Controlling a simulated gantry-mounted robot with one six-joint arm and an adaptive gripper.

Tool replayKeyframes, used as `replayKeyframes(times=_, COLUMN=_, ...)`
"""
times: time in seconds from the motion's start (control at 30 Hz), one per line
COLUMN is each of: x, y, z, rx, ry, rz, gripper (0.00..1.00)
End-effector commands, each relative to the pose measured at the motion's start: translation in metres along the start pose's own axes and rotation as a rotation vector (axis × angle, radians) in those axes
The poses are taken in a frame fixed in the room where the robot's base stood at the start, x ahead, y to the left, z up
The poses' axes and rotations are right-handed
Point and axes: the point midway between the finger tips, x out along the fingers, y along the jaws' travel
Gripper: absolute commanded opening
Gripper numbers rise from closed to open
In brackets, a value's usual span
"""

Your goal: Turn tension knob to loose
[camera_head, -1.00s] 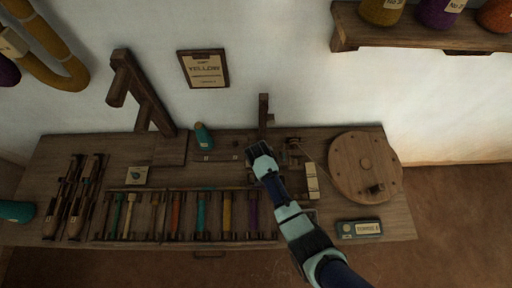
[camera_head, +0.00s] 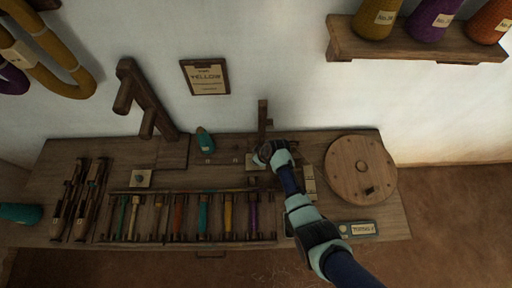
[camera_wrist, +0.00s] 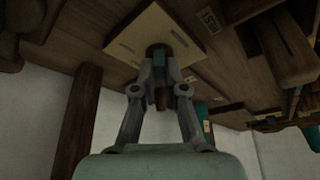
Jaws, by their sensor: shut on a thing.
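My gripper (camera_head: 264,155) is over the bench, right of the centre and beside a short wooden post. The wrist view shows my gripper (camera_wrist: 160,66) shut on a small dark round knob (camera_wrist: 158,49). The knob sits on a pale square plate (camera_wrist: 127,42); I take it to be the tension knob. The plate's edge shows left of my gripper in the head view (camera_head: 251,163). The fingers cover most of the knob, so its pointer and setting cannot be read.
The wooden post (camera_head: 262,118) stands close behind my gripper. A round wooden wheel (camera_head: 350,165) is to the right. A rack of coloured bobbins (camera_head: 203,213) lies in front to the left. A teal cone (camera_head: 204,141) stands behind left. A label box (camera_head: 360,229) lies front right.

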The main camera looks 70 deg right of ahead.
Motion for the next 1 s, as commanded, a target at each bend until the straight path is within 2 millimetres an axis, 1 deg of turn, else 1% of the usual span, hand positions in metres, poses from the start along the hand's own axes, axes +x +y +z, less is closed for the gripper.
replayKeyframes(times=0.2, x=0.0002, y=0.0009, z=-0.0001, rx=-0.106, ry=0.000, rz=-0.043, gripper=0.00)
replayKeyframes(times=0.4, x=0.0000, y=0.0011, z=-0.0003, rx=-0.158, ry=0.000, rz=-0.064, gripper=0.00)
replayKeyframes(times=0.9, x=-0.0001, y=0.0006, z=-0.0001, rx=-0.178, ry=-0.001, rz=-0.072, gripper=0.00)
replayKeyframes(times=0.93, x=-0.0001, y=0.0006, z=-0.0001, rx=-0.178, ry=-0.001, rz=-0.072, gripper=0.13)
replayKeyframes(times=1.0, x=-0.0001, y=0.0006, z=-0.0001, rx=-0.178, ry=-0.001, rz=-0.072, gripper=0.25)
